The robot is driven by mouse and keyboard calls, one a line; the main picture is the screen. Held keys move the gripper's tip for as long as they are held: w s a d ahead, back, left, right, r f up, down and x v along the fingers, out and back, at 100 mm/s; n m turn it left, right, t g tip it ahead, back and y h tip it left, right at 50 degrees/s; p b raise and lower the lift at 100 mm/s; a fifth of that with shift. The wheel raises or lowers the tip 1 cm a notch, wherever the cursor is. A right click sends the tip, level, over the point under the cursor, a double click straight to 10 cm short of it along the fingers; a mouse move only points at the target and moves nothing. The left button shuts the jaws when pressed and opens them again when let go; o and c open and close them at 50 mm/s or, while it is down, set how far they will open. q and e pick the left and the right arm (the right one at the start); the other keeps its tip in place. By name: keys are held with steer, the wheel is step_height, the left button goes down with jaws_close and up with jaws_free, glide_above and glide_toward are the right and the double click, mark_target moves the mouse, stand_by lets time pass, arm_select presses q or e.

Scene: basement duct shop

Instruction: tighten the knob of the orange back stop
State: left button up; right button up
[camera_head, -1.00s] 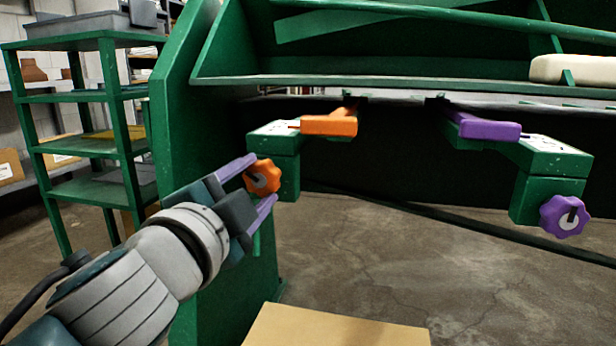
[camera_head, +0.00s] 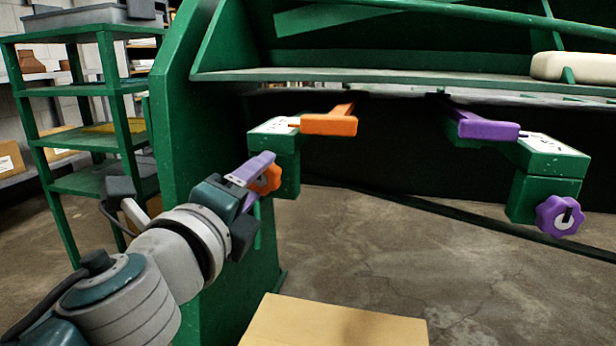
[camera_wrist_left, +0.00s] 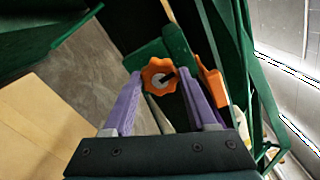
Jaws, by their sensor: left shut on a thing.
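The orange back stop (camera_head: 329,124) sits on a green bracket at the left of the machine. Its orange lobed knob (camera_head: 266,180) is on the side of the bracket, partly covered by my fingers. My left gripper (camera_head: 261,180) is shut on this knob, with one purple finger on each side. The orange stop (camera_wrist_left: 211,86) shows just right of the right finger. My right gripper is not in view.
A purple back stop (camera_head: 488,129) with a purple knob (camera_head: 560,216) is on the right bracket. The green machine frame (camera_head: 183,130) stands close behind my left gripper. A green shelf rack (camera_head: 105,110) is at the left. A tan box-like surface (camera_head: 335,325) is low in front.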

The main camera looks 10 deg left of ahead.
arm_select(q)
steer(key=shift+m, duration=0.6)
steer(key=o, duration=1.4)
steer(key=shift+c, duration=0.2)
steer(key=shift+s, duration=0.15)
steer(key=s, duration=0.9)
steer(key=shift+s+a+p, duration=0.2)
steer(key=shift+s+p, duration=0.15)
